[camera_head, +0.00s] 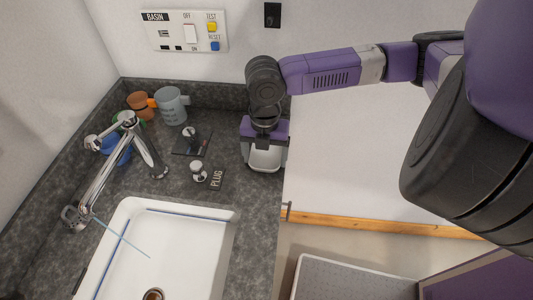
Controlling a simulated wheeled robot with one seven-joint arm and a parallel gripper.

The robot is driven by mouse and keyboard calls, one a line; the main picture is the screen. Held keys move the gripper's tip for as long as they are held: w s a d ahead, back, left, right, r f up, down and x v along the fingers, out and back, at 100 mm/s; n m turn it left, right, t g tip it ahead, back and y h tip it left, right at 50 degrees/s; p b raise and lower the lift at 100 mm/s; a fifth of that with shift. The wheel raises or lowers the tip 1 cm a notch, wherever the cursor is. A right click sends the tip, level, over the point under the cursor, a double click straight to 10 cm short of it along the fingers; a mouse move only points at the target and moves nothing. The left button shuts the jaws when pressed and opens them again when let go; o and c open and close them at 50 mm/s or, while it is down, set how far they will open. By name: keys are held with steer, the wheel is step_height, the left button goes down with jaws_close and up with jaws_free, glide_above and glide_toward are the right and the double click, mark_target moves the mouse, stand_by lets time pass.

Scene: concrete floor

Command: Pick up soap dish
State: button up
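A small white dish, which looks like the soap dish (265,160), is on or just above the dark counter at its right edge, below the wall. My gripper (265,166) points down over it. Its fingers are spread, one at the left and one at the right side of the dish. The gripper body hides the dish's back part. I cannot tell whether the fingers press on the dish or stand a little apart from it, nor whether the dish rests on the counter.
Left of my gripper are a plug knob (198,172), a grey mug (171,106), a brown cup (140,105) and a chrome faucet (145,150). The white sink (222,238) is in front. My arm comes in from the right.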

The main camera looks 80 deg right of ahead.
steer(key=c, duration=0.7)
steer(key=shift+o, duration=0.2)
